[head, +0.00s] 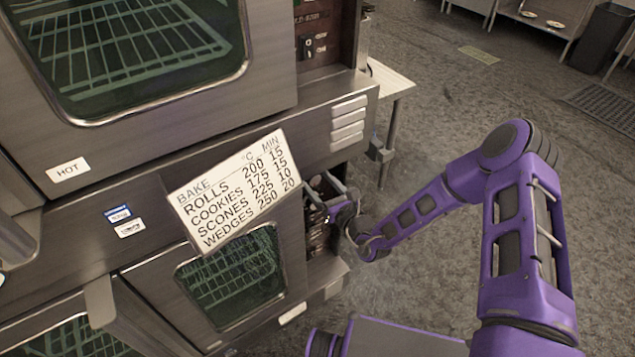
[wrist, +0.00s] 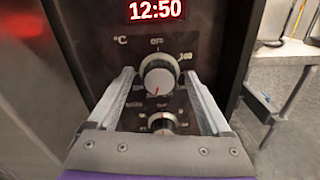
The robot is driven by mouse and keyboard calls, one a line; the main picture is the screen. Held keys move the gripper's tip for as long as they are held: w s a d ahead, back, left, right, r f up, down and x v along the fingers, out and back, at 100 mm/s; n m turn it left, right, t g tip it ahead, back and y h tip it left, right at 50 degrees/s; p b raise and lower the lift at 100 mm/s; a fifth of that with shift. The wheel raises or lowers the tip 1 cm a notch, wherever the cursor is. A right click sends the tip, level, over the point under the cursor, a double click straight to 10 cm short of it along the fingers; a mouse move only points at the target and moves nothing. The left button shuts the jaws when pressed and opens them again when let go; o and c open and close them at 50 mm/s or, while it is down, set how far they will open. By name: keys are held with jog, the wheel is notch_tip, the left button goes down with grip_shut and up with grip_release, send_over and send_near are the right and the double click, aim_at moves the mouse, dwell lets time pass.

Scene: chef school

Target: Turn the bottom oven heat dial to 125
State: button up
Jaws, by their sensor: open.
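The heat dial (wrist: 159,76) is a round silver knob on a dark panel, marked °C, with OFF above it and what looks like 100 at upper right. A red mark on the knob points down, slightly left. My gripper (wrist: 160,73) is open, one finger on each side of this dial; I cannot tell whether they touch it. In the head view my gripper (head: 328,195) is at the lower panel, right of the bottom oven (head: 190,310), and its fingers and the dials are mostly hidden there.
A second knob (wrist: 163,123) sits below the heat dial, between my fingers' bases. A red display (wrist: 155,10) above reads 12:50. A bake chart (head: 235,190) hangs on the oven front. A metal table (head: 392,85) stands behind right; open floor lies right.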

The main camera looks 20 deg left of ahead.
jog(key=shift+a, duration=0.1)
grip_shut()
dwell(0.4)
jog(key=shift+n, duration=0.3)
jog(key=n+p, duration=0.2)
jog(key=n, duration=0.2)
jog(key=shift+n, duration=0.3)
jog(key=n, duration=0.5)
jog(key=shift+p, duration=0.35)
jog(key=n, duration=0.5)
jog(key=shift+a+f+n, duration=0.1)
jog(key=shift+f+n, duration=0.05)
jog(key=shift+n, duration=0.25)
jog(key=n+b, duration=0.1)
jog(key=n, duration=0.3)
jog(key=shift+n+b, duration=0.3)
jog(key=shift+b, duration=0.05)
